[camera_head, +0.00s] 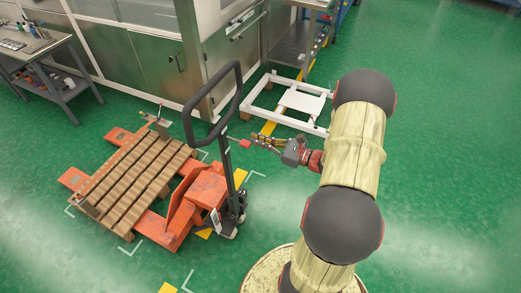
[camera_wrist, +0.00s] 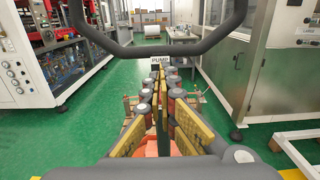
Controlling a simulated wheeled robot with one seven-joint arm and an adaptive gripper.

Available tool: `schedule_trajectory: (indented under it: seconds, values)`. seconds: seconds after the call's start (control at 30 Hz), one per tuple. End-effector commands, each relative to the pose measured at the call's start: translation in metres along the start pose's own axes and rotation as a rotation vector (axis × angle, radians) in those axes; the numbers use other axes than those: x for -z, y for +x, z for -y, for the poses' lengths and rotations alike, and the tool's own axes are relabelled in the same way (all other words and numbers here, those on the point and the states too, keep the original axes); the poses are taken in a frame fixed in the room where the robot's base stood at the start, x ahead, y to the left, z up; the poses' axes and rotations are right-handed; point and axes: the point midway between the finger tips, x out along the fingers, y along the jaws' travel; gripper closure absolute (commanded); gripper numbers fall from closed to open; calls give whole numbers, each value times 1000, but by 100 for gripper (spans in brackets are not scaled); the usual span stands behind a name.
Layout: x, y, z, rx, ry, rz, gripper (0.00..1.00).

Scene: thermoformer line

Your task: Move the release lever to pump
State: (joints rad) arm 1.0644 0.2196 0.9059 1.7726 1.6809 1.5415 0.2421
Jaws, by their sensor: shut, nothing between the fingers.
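An orange pallet jack (camera_head: 185,208) stands on the green floor. Its dark handle loop (camera_head: 188,112) sits on an upright shaft (camera_head: 226,165). My gripper (camera_head: 250,141) is just right of the shaft, below the loop, fingers pointing left. Whether it touches the shaft I cannot tell. In the wrist view the loop (camera_wrist: 155,50) spans the top, and my gripper (camera_wrist: 160,76) points below it at a small white PUMP label (camera_wrist: 160,61). The fingers are close together with nothing seen gripped. The release lever cannot be made out clearly; the fingers may hide it.
A wooden pallet (camera_head: 140,178) lies on the jack's forks. A white floor frame (camera_head: 290,103) stands behind my gripper. A metal machine cabinet (camera_head: 150,55) is at the back, and a workbench (camera_head: 45,60) is at the far left. The floor at the right is clear.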

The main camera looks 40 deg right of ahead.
Motion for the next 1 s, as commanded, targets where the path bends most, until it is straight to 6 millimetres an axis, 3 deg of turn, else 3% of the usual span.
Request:
schedule_trajectory:
  seconds: [0.17,0.8,1.0]
  values:
    - [1,-5,1,1,0,0,100]
    - [0,-62,1,1,0,0,100]
    - [1,-70,0,0,0,0,100]
